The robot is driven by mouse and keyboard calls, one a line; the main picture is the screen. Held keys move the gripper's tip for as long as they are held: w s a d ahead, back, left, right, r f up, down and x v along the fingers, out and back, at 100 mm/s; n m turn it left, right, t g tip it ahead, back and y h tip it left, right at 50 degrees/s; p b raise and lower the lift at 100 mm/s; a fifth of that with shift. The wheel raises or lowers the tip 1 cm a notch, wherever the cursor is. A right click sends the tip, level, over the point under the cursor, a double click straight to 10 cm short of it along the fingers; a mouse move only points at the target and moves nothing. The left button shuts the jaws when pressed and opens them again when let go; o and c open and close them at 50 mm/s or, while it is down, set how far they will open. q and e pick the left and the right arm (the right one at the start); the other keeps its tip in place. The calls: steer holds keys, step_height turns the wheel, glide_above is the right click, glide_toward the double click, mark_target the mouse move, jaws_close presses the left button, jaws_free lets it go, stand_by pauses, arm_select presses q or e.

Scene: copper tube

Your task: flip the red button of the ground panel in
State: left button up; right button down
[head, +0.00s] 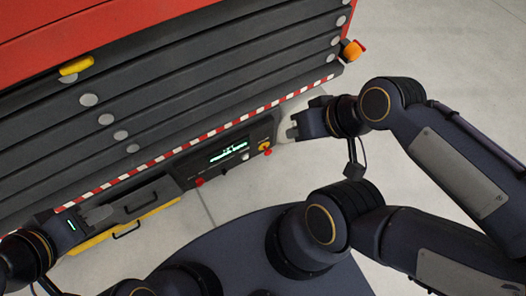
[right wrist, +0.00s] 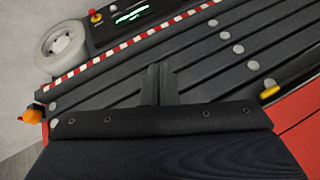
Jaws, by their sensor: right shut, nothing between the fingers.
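The ground panel (head: 215,160) is a dark box with a lit green display, low along the striped edge of the red and black machine. A red button (head: 199,181) sits at its lower left of the display. Another red knob (head: 268,152) with a yellow part sits at its right end; red and yellow also show in the right wrist view (right wrist: 95,16). My right gripper (head: 292,133) is shut and empty, just right of the panel's right end, apart from the knob; its fingers show in the right wrist view (right wrist: 160,84). My left gripper (head: 98,214) is near the panel's left end; its finger gap is unclear.
The black slatted machine side (head: 170,90) rises behind the panel. A yellow bar and handle (head: 125,230) lie beside my left gripper. An orange lamp (head: 353,50) sticks out at the machine's corner. A pale wheel (right wrist: 62,48) shows in the right wrist view. Grey floor (head: 440,60) is open at right.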

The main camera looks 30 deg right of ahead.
steer(key=shift+s, duration=0.1)
steer(key=w+d+f+m+y+b, duration=0.1)
steer(key=w+f+y+b, duration=0.2)
steer(key=w+f+b, duration=0.55)
steer(key=w+d+f+y+b, duration=0.2)
steer(key=w+f+y+b, duration=0.15)
steer(key=f, duration=1.05)
steer(key=w+d+f+m+y+b, duration=0.1)
steer(key=w+f+y+b, duration=0.45)
steer(key=f, duration=0.55)
steer(key=w+d+f+m+t+h+b, duration=0.1)
steer(key=d+f+m+t+h+b, duration=0.3)
steer(key=f, duration=0.9)
steer(key=w+d+f+m+t+h+b, duration=0.1)
steer(key=d+f+m+t+b, duration=0.35)
steer(key=f, duration=0.85)
steer(key=s+f+m+t+h+b, duration=0.2)
steer(key=f+h+b, duration=0.1)
steer(key=f, duration=0.6)
steer(key=s+f+m+t+h+b, duration=0.2)
steer(key=f+h, duration=0.4)
steer(key=f, duration=0.3)
steer(key=shift+s+d+f+m+h+b, duration=0.15)
steer(key=shift+s+d+m+h+b, duration=0.05)
steer(key=shift+s+m+h+b, duration=0.2)
